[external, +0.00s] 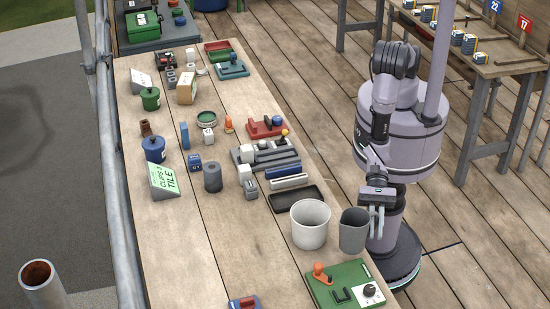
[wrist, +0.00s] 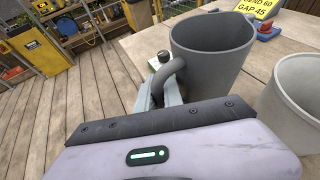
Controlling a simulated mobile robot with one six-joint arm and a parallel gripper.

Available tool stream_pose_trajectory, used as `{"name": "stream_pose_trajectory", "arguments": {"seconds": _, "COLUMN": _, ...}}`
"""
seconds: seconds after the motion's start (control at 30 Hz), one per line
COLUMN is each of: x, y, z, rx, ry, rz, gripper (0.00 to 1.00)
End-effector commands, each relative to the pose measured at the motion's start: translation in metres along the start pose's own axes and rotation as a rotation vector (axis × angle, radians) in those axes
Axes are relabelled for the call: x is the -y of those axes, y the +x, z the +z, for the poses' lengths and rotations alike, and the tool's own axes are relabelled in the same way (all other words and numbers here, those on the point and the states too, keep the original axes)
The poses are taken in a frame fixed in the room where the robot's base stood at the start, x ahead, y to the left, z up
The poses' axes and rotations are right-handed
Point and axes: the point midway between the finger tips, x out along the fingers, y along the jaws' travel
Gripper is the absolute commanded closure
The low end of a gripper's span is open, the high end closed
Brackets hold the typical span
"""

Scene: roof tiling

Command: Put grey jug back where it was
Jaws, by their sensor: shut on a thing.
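The grey jug (external: 354,232) is upright at the right edge of the wooden table in the external view, just right of a white bucket (external: 310,226). My gripper (external: 376,220) is shut on the jug's handle from the right. In the wrist view the jug (wrist: 215,55) stands large ahead, and my gripper's fingers (wrist: 168,88) close around its handle. The white bucket (wrist: 297,105) shows at the right there, apart from the jug. I cannot tell whether the jug's base touches the table or hangs slightly above it.
A black tray (external: 297,198) lies behind the bucket. A green board with an orange lever (external: 340,287) lies in front of the jug. A sign (external: 163,180) and several tools and containers fill the table's far part. Bare tabletop (external: 235,255) lies left of the bucket.

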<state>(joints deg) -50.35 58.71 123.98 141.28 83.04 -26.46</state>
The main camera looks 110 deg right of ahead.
Motion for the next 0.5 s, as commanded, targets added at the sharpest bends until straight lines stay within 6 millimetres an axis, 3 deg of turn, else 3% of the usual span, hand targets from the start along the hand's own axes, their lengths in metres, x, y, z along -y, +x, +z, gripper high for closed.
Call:
{"name": "stream_pose_trajectory", "arguments": {"seconds": 0.3, "x": 0.002, "y": -0.025, "z": 0.062, "rx": 0.005, "ry": -0.002, "rz": -0.001, "gripper": 1.0}}
{"name": "stream_pose_trajectory", "arguments": {"seconds": 0.5, "x": 0.003, "y": -0.037, "z": 0.09, "rx": 0.003, "ry": -0.001, "rz": 0.0, "gripper": 1.0}}
